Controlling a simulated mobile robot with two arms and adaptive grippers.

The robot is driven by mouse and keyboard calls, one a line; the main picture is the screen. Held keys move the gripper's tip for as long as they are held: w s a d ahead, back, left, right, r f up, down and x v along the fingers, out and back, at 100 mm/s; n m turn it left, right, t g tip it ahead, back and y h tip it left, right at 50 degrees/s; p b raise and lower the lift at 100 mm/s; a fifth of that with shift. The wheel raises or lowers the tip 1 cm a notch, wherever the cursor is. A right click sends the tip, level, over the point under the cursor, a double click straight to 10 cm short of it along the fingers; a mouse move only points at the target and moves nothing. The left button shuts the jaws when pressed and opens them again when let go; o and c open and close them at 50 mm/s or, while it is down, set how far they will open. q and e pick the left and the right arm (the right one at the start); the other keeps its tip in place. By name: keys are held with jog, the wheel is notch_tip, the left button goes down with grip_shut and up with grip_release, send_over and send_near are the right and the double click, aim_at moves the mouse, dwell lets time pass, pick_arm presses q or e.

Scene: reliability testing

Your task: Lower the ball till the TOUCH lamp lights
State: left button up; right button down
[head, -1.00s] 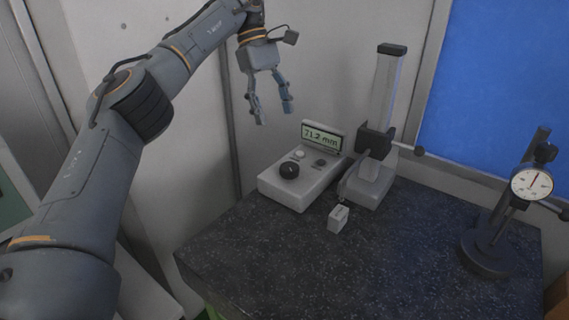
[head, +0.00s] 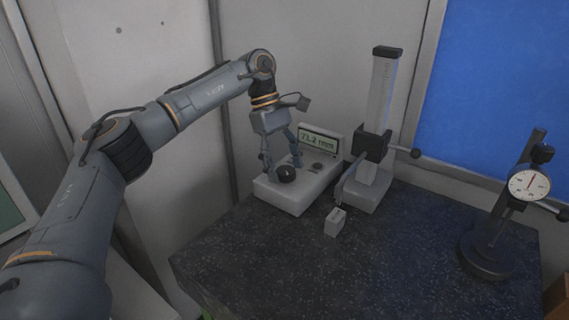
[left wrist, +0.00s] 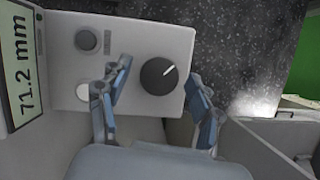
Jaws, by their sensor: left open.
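A grey control box (head: 300,201) has a black knob (head: 287,174) and a display (head: 319,141) reading 71.2 mm. The left wrist view shows the knob (left wrist: 160,76) with a white pointer line, a pale round button (left wrist: 83,91) and a dark, unlit round piece (left wrist: 87,40) with a small label. I cannot read whether it is the TOUCH lamp. My left gripper (head: 282,164) is open, its fingers on either side of the knob with gaps. A height gauge (head: 380,100) has a black carriage (head: 371,144) and a thin stylus; its ball is too small to make out.
A small pale block (head: 336,221) stands on the dark speckled plate (head: 390,260) in front of the gauge. A dial indicator (head: 529,185) on a stand is at the right. The plate's front is clear.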

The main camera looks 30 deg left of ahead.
pick_arm(q)
jog(key=shift+c, duration=0.2)
jog(key=c, duration=1.1)
jog(key=n+b, duration=0.1)
jog(key=n, duration=0.1)
jog(key=n+t+b, duration=0.1)
jog(key=shift+s+f+n, duration=0.1)
jog(key=shift+f+n, duration=0.1)
jog(key=shift+n, duration=0.2)
jog(key=n+t+b, duration=0.1)
jog(key=n, duration=0.1)
jog(key=n+t+b, duration=0.1)
jog(key=n+b, duration=0.1)
jog(key=n, duration=0.1)
jog(key=shift+s+t, duration=0.1)
jog(key=shift+t, duration=0.2)
jog(key=n+y+b, duration=0.1)
jog(key=n, duration=0.2)
jog(key=n+t+b, duration=0.1)
jog(key=n, duration=0.1)
jog(key=shift+s+d+r+n+y, duration=0.1)
jog(key=shift+d+n+y, duration=0.05)
jog(key=shift+n+y, duration=0.25)
jog(key=n+y, duration=0.1)
jog(key=n, duration=0.1)
jog(key=n+t+b, duration=0.1)
jog(key=n, duration=0.2)
jog(key=shift+y, duration=0.4)
